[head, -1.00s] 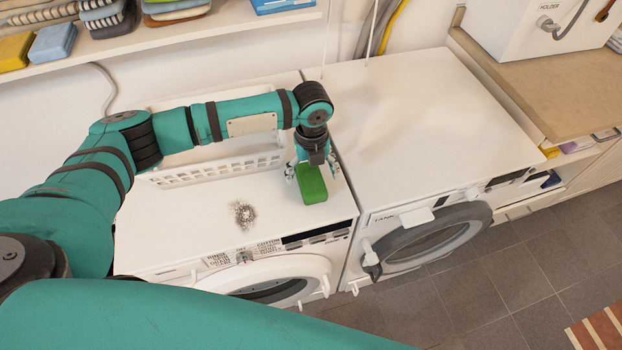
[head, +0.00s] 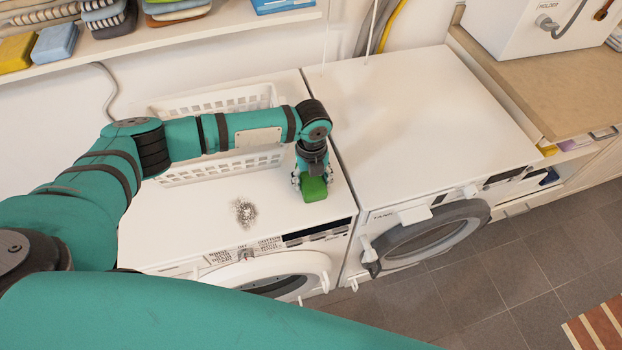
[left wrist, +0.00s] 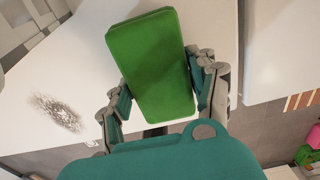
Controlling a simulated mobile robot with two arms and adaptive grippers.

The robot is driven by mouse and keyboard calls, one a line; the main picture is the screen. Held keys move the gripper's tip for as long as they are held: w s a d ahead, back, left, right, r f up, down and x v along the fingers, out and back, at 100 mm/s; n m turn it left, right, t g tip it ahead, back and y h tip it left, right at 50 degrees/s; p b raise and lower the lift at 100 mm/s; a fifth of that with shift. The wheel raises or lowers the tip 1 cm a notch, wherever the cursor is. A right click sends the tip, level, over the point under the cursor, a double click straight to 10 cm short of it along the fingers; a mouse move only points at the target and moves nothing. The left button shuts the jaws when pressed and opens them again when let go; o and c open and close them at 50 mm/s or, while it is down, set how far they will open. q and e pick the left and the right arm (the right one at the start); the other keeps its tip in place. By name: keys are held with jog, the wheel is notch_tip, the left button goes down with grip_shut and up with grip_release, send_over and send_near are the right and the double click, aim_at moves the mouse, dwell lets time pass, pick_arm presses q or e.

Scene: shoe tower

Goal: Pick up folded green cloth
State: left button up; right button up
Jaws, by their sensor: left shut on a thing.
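The folded green cloth (head: 314,188) is a small thick block at the front right of the left washing machine's white top (head: 190,225). My left gripper (head: 312,180) points down over it and is shut on it. In the left wrist view the cloth (left wrist: 148,62) lies lengthwise between the two fingers of the gripper (left wrist: 160,95), one along each long side. I cannot tell whether the cloth's underside touches the machine top. My right gripper is not in view.
A white basket (head: 215,165) stands behind my left arm on the same machine. A grey speckled patch (head: 245,211) lies left of the cloth. The right machine's top (head: 420,120) is clear. A shelf of folded cloths (head: 150,30) runs along the back wall.

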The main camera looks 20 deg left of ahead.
pick_arm(q)
jog(key=shift+r, duration=0.15)
jog(key=shift+r, duration=0.25)
notch_tip(320, 180, up, 2)
jog(key=shift+r+b, duration=0.15)
jog(key=shift+b, duration=0.6)
jog(key=s+a+b, duration=0.1)
jog(key=s+a, duration=0.1)
jog(key=s, duration=0.3)
jog(key=s+a+r+b, duration=0.1)
jog(key=s+a, duration=0.1)
jog(key=s, duration=0.2)
jog(key=s+a+r+b, duration=0.1)
jog(key=s+a, duration=0.1)
jog(key=s, duration=0.3)
jog(key=shift+s+a, duration=0.25)
jog(key=shift+s, duration=0.1)
